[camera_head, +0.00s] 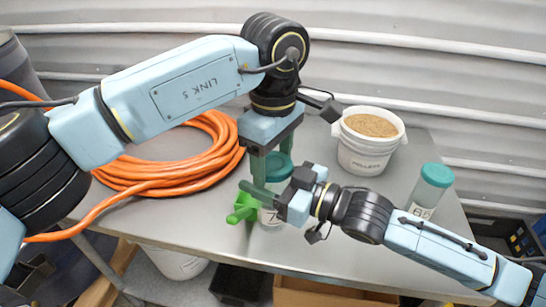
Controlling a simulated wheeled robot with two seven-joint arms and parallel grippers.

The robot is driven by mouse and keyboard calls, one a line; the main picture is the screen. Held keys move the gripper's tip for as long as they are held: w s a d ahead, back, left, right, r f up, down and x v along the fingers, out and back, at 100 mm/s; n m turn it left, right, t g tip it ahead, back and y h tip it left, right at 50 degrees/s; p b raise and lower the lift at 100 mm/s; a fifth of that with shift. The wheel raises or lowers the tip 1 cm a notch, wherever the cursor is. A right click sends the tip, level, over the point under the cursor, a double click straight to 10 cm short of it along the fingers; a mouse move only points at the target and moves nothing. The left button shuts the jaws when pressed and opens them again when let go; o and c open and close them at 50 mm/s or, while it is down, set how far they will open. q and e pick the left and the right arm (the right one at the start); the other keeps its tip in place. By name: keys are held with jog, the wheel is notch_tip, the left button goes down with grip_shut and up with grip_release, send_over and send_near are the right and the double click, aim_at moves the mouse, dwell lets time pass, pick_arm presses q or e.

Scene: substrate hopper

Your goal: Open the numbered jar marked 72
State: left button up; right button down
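A clear jar (271,217) with a teal lid (276,171) stands near the front middle of the table. Its label is mostly hidden; only a "7" shows. My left gripper (271,168) points down from above, with one finger in front of the lid and one behind, and appears shut on it. My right gripper (264,192) comes in from the right at the jar's upper body, just below the lid. One of its fingers lies across the jar's front; the other is hidden, so its grip cannot be seen. A second teal-lidded jar (432,187) stands at the right, its number partly hidden.
A green scoop (241,208) lies close left of the jar. A coiled orange hose (165,175) covers the left of the table. A white bucket of pellets (365,155) stands at the back right. The table's front edge is close below the jar.

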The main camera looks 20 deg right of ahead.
pick_arm(q)
jog(key=shift+c, duration=0.9)
jog(key=n, duration=0.6)
jog(key=shift+n, duration=0.4)
jog(key=o, duration=1.1)
jog(key=shift+r, duration=2.35)
jog(key=shift+c, duration=0.5)
jog(key=shift+r+m, duration=1.1)
jog(key=shift+r, duration=0.5)
jog(key=shift+f, duration=3.9)
